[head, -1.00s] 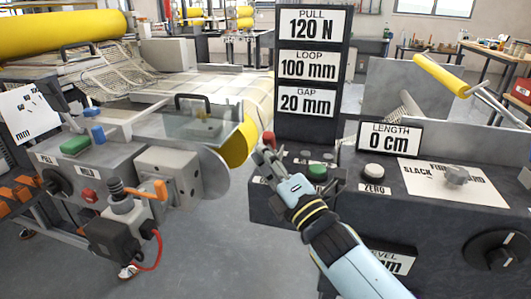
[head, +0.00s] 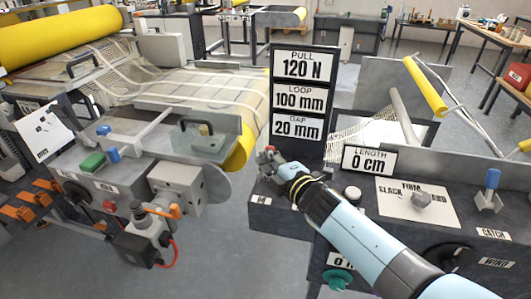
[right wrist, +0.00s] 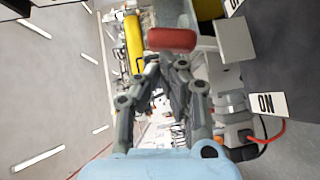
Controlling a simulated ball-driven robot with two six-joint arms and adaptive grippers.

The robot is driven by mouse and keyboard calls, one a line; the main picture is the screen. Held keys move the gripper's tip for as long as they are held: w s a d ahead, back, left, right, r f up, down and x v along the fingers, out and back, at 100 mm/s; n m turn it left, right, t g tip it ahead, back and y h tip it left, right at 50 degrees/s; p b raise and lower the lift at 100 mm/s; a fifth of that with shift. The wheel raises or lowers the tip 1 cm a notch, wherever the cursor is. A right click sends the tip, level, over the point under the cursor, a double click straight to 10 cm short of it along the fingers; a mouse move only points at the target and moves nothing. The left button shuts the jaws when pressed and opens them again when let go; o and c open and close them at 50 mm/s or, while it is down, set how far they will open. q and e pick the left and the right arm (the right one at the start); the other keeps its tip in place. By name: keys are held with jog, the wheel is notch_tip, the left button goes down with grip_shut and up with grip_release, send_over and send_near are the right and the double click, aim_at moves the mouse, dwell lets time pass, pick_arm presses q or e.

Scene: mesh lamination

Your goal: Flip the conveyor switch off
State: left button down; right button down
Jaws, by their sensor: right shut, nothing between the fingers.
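The switch appears to be a lever with a red grip (head: 269,149) at the left end of the dark console, beside the sign tower. It also shows in the right wrist view as a red cylinder (right wrist: 172,40) on a grey shaft. An ON label (right wrist: 268,103) is on the panel there. My right gripper (head: 272,162) is shut and empty, with its fingertips right by the red grip. In the right wrist view the fingertips (right wrist: 167,66) are just below the grip; I cannot tell whether they touch it. My left gripper is not in view.
The sign tower (head: 297,60) stands just behind the gripper. A length display (head: 369,161), a white button (head: 352,193) and a slack dial (head: 421,199) are on the console. The laminating machine (head: 110,170) is at the left. Bare floor lies between it and the console.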

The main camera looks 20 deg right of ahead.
jog(key=shift+w+d+r, duration=0.1)
jog(key=shift+w+d, duration=0.5)
jog(key=shift+w, duration=0.35)
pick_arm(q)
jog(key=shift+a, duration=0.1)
pick_arm(e)
jog(key=shift+r, duration=0.1)
